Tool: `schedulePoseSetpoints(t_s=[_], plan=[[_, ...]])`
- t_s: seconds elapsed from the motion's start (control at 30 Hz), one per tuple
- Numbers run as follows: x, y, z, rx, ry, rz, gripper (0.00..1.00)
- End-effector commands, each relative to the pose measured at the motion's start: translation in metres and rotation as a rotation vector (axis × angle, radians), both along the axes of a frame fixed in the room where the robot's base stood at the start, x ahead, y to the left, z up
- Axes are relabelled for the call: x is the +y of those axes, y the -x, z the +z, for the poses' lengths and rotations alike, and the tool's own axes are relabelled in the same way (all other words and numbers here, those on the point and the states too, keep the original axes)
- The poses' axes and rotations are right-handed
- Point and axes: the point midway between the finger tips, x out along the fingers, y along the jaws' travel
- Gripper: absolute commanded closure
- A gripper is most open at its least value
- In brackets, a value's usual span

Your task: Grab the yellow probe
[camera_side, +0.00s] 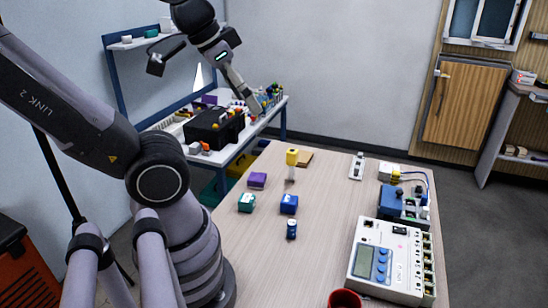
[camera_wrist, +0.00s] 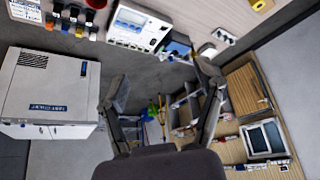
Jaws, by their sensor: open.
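The yellow probe (camera_side: 292,157) stands upright on the table in the side view, with a yellow head on a thin pale stem. A yellow piece (camera_wrist: 262,5) at the top right edge of the wrist view may be its head; I cannot tell for sure. My gripper (camera_wrist: 160,74) shows in the wrist view with its two dark fingers spread apart and nothing between them. It points out across the room, away from the probe. In the side view the end of my arm is high at the upper left, well apart from the probe, and its fingers are hard to make out.
Purple (camera_side: 257,180), green (camera_side: 246,203) and blue (camera_side: 289,204) blocks and a small blue can (camera_side: 291,229) stand near the probe. A tan piece (camera_side: 305,159) lies just behind it. A white meter (camera_side: 385,262) and blue device (camera_side: 398,200) occupy the right side.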

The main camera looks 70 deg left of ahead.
Motion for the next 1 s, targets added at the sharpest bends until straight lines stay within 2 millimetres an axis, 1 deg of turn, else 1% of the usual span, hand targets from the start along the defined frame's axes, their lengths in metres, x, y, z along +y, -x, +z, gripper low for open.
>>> schedulePoseSetpoints(t_s=[0.07,0.17,0.27,0.3,0.37,0.4,0.47,0.5,0.57,0.6,0.67,0.7,0.77,0.8,0.87,0.9,1.0], plan=[[0.0,-0.004,0.0,-0.003,0.002,0.006,0.33],[0.003,-0.027,-0.003,-0.023,0.013,0.031,0.33],[0.01,-0.07,-0.011,-0.07,0.033,0.085,0.33],[0.015,-0.09,-0.017,-0.094,0.041,0.112,0.33],[0.025,-0.121,-0.027,-0.136,0.05,0.159,0.33],[0.034,-0.141,-0.036,-0.166,0.055,0.194,0.33],[0.048,-0.168,-0.05,-0.21,0.059,0.245,0.33],[0.058,-0.184,-0.06,-0.24,0.058,0.281,0.33],[0.076,-0.206,-0.078,-0.285,0.054,0.333,0.33],[0.088,-0.218,-0.091,-0.315,0.047,0.37,0.33],[0.108,-0.233,-0.11,-0.359,0.033,0.422,0.33],[0.121,-0.241,-0.125,-0.389,0.021,0.456,0.33],[0.141,-0.25,-0.147,-0.432,-0.001,0.508,0.33],[0.155,-0.253,-0.161,-0.461,-0.019,0.54,0.33],[0.175,-0.254,-0.185,-0.501,-0.052,0.586,0.33],[0.187,-0.253,-0.2,-0.529,-0.076,0.615,0.33],[0.214,-0.242,-0.236,-0.594,-0.141,0.675,0.33]])
